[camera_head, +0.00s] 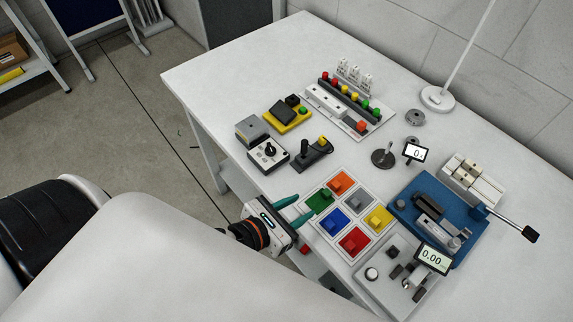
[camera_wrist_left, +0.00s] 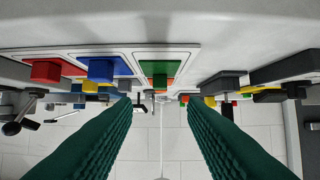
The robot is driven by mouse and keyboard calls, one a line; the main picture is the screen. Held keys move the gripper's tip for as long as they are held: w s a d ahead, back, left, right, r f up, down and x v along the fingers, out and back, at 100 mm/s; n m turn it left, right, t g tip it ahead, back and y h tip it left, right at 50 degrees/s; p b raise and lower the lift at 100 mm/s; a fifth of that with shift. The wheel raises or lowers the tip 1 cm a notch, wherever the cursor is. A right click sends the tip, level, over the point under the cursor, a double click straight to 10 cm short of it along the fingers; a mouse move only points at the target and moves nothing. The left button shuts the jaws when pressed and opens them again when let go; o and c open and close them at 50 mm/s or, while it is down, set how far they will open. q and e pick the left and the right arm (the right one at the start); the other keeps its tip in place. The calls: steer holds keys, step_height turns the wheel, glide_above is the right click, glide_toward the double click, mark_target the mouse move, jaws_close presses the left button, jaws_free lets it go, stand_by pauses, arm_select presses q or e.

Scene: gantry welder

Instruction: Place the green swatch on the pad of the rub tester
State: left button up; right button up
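The green swatch (camera_head: 320,200) sits in the left corner cell of a white tray (camera_head: 336,242) and has a raised green block on it. It also shows in the left wrist view (camera_wrist_left: 159,55), centred between the fingers. My left gripper (camera_head: 304,207) is open and empty at the tray's left edge, its teal fingers pointing at the green swatch. The fingertips (camera_wrist_left: 159,104) are wide apart in the wrist view. I cannot tell for sure which device is the rub tester; a blue-based device (camera_head: 404,193) stands right of the tray. My right gripper is not in view.
Orange (camera_head: 342,183), blue (camera_head: 333,222), grey, yellow (camera_head: 378,220) and red (camera_head: 354,243) swatches fill the other cells. A grey plate (camera_head: 375,294) with small parts and a display lies in front. A joystick (camera_head: 312,153) and control boxes stand left. The table's far left is clear.

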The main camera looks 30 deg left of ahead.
arm_select(q)
steer(key=shift+v, duration=1.15)
steer(key=shift+o, duration=0.5)
steer(key=shift+s+a+r, duration=0.1)
steer(key=shift+s+r, duration=0.05)
steer(key=shift+s, duration=0.25)
steer(key=m+p, duration=0.1)
steer(key=m, duration=3.5)
glide_toward(324, 195)
steer(key=x, duration=0.3)
steer(key=shift+w+f, duration=0.2)
steer(key=shift+f, duration=0.1)
steer(key=shift+w+d, duration=0.3)
steer(key=shift+w, duration=0.2)
steer(key=p+x, duration=0.1)
steer(key=x, duration=0.2)
steer(key=shift+w+d, duration=0.1)
steer(key=shift+w, duration=0.2)
steer(key=shift+w+d+f, duration=0.15)
steer(key=shift+w+f, duration=0.1)
steer(key=shift+w, duration=0.15)
steer(key=shift+s, duration=0.1)
jaws_close()
